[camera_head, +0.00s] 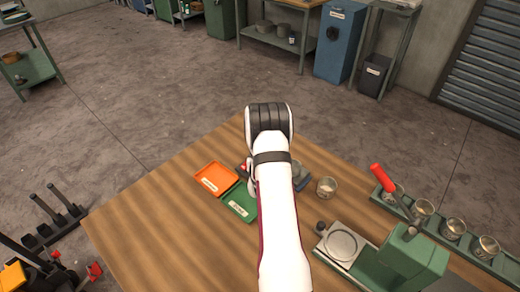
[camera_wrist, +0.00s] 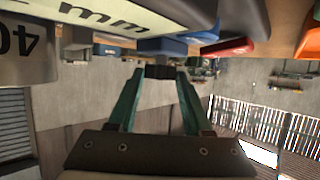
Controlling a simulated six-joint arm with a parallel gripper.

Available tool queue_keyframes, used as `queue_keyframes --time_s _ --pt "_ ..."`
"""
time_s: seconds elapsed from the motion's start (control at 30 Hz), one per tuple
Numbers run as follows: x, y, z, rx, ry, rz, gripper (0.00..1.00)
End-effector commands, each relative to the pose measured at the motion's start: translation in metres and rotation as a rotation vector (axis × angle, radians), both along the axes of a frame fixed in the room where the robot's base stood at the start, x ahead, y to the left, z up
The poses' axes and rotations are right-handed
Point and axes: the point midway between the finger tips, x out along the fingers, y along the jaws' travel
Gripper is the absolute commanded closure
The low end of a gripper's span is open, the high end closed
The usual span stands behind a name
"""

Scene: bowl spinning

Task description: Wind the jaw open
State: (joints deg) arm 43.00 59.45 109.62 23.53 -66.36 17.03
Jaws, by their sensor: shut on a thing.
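In the wrist view my gripper (camera_wrist: 160,74) has its two teal fingers closed around a dark knob (camera_wrist: 158,72), which looks like a winding handle. Close above it are a pale plate marked "mm" (camera_wrist: 110,18) and a plate marked "40" (camera_wrist: 28,42). In the head view my white arm covers my gripper and most of the device. Only a blue-grey part (camera_head: 303,182) shows to the right of the arm. The jaw and its opening cannot be made out.
An orange tray (camera_head: 215,178) and a green tray (camera_head: 240,202) lie left of my arm. A metal cup (camera_head: 326,187) stands to the right. The table's left part is clear.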

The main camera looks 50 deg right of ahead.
Motion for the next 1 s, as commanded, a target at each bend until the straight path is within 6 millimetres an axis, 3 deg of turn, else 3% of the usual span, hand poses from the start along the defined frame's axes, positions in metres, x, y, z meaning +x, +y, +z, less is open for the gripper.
queue_keyframes --time_s 0.53,0.57,0.7,1.0 --pt "-0.0002 -0.0008 0.0 -0.001 0.0 0.026 1.0" --pt "-0.0002 -0.0008 0.0 -0.001 0.0 0.026 0.45" --pt "-0.0003 -0.0007 0.0001 -0.001 0.0 0.026 0.2" --pt "-0.0011 0.0003 0.0008 -0.001 0.0 0.026 0.2"
